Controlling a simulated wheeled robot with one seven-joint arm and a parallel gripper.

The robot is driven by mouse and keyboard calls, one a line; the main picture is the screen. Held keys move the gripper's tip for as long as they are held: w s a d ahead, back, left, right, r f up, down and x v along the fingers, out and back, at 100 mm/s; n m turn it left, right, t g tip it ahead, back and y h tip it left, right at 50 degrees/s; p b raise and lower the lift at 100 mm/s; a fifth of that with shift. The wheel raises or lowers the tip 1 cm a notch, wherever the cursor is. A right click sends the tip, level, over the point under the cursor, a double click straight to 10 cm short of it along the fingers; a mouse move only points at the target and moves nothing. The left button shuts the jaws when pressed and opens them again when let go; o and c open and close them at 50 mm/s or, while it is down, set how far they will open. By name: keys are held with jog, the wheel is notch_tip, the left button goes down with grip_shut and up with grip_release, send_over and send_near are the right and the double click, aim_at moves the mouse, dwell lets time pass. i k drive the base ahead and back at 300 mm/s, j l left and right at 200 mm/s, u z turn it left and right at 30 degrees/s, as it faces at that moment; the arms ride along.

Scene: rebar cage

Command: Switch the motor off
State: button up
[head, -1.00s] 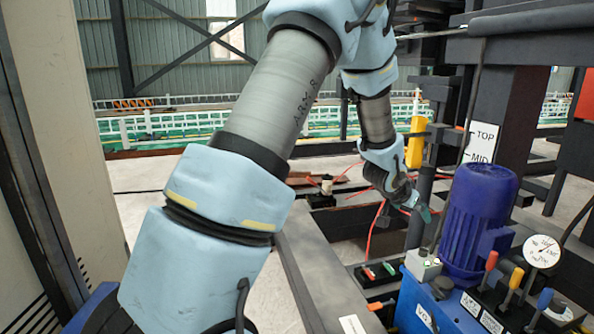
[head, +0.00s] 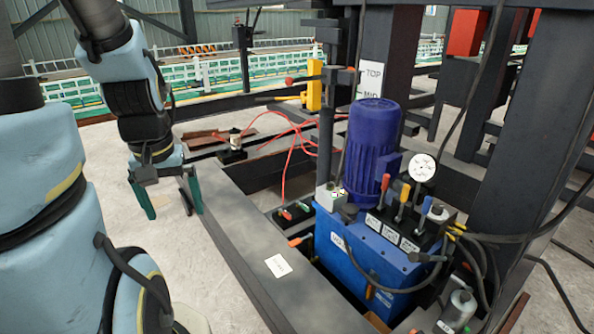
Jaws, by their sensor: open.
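The motor (head: 372,155) is a dark blue ribbed cylinder standing upright on a blue hydraulic tank (head: 365,258). A small pale box (head: 331,198) with tiny coloured buttons sits on the tank's left corner, beside the motor's foot. The button marks are too small to read, and I cannot tell whether the motor runs. My gripper (head: 175,212) is at the left, pointing down, with its two green fingers spread and nothing between them. It is well left of the pale box, across a dark beam, and touches neither the box nor the motor.
Red, orange and blue levers (head: 402,197) and a round gauge (head: 422,167) stand right of the motor. A dark beam (head: 240,262) runs along the tank's left side. Red hoses (head: 290,150) and a black post (head: 326,120) are behind. Black cables hang at the right.

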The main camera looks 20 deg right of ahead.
aim_at(329, 187)
jog(key=z, duration=1.3)
jog(key=i+j, duration=0.15)
jog(key=j, duration=0.2)
jog(key=i+j, duration=0.2)
jog(key=j, duration=0.2)
jog(key=i+j, duration=0.15)
jog(key=j, duration=0.2)
jog(key=i+j+z, duration=0.1)
jog(key=j, duration=0.25)
jog(key=i+j, duration=0.25)
jog(key=j, duration=0.15)
jog(key=i+j, duration=0.15)
jog(key=j, duration=0.25)
jog(key=i+j, duration=0.15)
jog(key=j, duration=0.2)
jog(key=z, duration=0.05)
